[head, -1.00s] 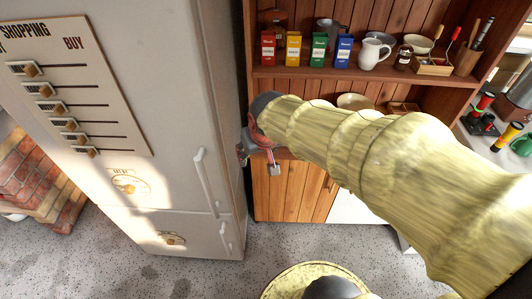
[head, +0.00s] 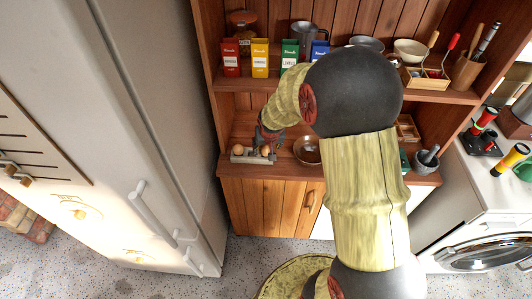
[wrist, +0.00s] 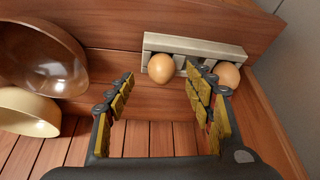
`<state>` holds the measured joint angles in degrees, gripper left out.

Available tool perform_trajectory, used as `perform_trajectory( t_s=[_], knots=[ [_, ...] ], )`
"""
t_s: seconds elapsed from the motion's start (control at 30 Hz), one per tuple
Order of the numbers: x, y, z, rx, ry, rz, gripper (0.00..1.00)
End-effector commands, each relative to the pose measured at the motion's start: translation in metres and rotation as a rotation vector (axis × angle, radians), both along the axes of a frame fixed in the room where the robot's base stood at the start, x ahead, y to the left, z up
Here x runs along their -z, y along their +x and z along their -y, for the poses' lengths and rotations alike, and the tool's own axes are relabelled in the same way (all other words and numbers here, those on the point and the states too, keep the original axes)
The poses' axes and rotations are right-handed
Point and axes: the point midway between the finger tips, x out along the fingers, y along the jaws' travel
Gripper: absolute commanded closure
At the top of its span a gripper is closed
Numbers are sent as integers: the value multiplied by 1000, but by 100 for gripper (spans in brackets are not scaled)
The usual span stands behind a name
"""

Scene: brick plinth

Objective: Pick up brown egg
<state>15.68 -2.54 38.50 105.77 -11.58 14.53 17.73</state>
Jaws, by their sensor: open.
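Two brown eggs sit in a pale holder (wrist: 195,45) on the lower shelf of the wooden hutch. In the wrist view one egg (wrist: 161,68) appears between my open fingertips, beyond them. The other egg (wrist: 227,75) is to the right, partly behind the right finger. In the head view the holder (head: 239,158) shows at the shelf's left part, with one egg (head: 265,150) close to my gripper (head: 268,135). My gripper also shows in the wrist view (wrist: 162,80), open and empty. The head view shows it small and partly hidden by my arm.
A brown bowl (wrist: 45,60) and a cream bowl (wrist: 28,112) stand left in the wrist view. Coloured packets, including a yellow one (head: 260,57), line the shelf above. The white fridge (head: 150,130) stands left of the hutch. A grey mortar (head: 427,162) is at the right.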

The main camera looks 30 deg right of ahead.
Motion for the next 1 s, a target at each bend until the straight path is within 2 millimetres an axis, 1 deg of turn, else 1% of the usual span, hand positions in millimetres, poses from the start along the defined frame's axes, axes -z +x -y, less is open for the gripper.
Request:
perform_trajectory(
  t_s=[0.03, 0.1, 0.2, 0.43, 0.9, 1.0],
  knots=[
    [12, 4, 0, -1, 1, -3, 47],
    [21, 9, 2, 0, 1, -3, 47],
    [30, 12, 3, 0, 1, -3, 47],
    [28, 13, 4, 0, 0, -1, 47],
    [28, 13, 4, 0, 0, -1, 73],
    [28, 13, 4, 0, 0, -1, 77]
  ],
)
